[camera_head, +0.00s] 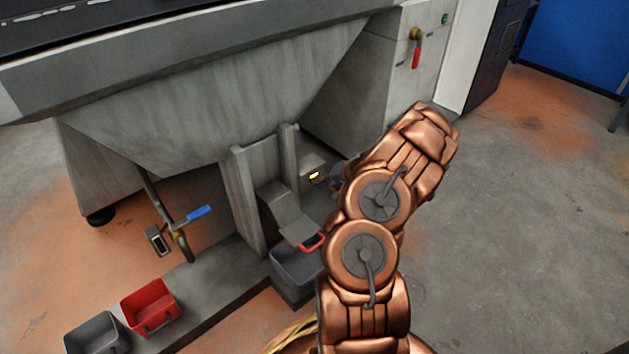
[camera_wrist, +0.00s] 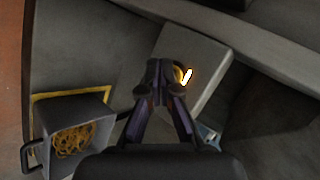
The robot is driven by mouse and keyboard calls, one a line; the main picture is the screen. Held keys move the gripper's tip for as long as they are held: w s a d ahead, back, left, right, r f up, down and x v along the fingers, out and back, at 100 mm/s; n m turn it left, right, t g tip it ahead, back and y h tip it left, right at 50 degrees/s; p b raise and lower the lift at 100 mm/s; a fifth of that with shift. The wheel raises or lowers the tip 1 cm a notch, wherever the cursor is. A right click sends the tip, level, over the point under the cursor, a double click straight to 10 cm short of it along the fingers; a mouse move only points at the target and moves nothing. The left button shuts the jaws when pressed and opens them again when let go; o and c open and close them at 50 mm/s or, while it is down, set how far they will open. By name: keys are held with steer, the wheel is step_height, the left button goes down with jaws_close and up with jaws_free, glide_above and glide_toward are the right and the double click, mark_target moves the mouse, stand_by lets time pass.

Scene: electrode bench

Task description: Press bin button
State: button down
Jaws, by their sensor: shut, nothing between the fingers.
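The button (camera_head: 314,176) glows yellow on a pale grey box (camera_head: 310,163) low beside the machine in the head view. In the wrist view the lit button (camera_wrist: 186,76) shows on the grey box (camera_wrist: 212,62), just right of my fingertips. My gripper (camera_wrist: 161,70) is shut and empty, its tips overlapping the left edge of the button in the picture. I cannot tell whether they touch it. In the head view my gripper is mostly hidden behind my arm; only a dark part shows beside the box.
A grey bin (camera_wrist: 96,128) with yellow curled strands stands lower left in the wrist view. In the head view, a grey bin (camera_head: 287,277) stands under the chute (camera_head: 283,213). A red bin (camera_head: 165,320), blue-handled valve (camera_head: 199,214) and red lever (camera_head: 416,58) also show. Floor at right is clear.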

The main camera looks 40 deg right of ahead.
steer(key=shift+w, duration=0.25)
steer(key=shift+s, duration=0.2)
stand_by(0.5)
steer(key=shift+s, duration=0.65)
steer(key=shift+s, duration=0.1)
steer(key=shift+s+p, duration=0.4)
steer(key=shift+s, duration=2)
